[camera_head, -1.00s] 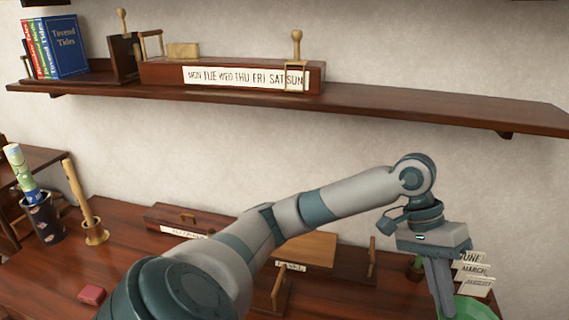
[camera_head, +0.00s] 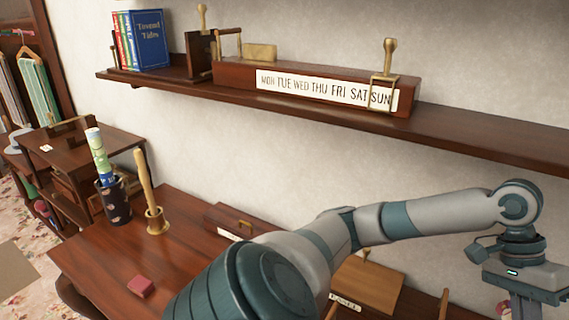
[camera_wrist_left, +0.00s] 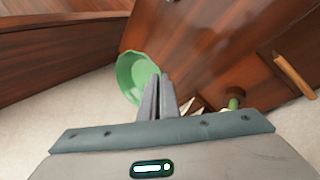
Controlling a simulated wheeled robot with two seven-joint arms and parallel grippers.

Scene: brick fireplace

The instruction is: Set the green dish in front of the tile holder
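The green dish (camera_wrist_left: 137,78) shows in the left wrist view at my left gripper's fingertips. It is outside the head view. My left gripper (camera_wrist_left: 160,82) has its fingers close together and appears shut on the dish's rim. In the head view its hand (camera_head: 525,282) is at the lower right, with the fingertips cut off. Which thing is the tile holder is not certain. A long dark box with a weekday strip (camera_head: 300,84) stands on the shelf. A low dark box with a pale label (camera_head: 238,220) lies on the desk behind my arm. My right gripper is not in view.
The wall shelf (camera_head: 480,138) runs above the desk (camera_head: 95,250). A dark pencil cup (camera_head: 113,203), a wooden stick in a stand (camera_head: 154,205) and a red block (camera_head: 141,286) stand on the desk's left. A wooden panel (camera_head: 368,283) lies beyond my arm.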

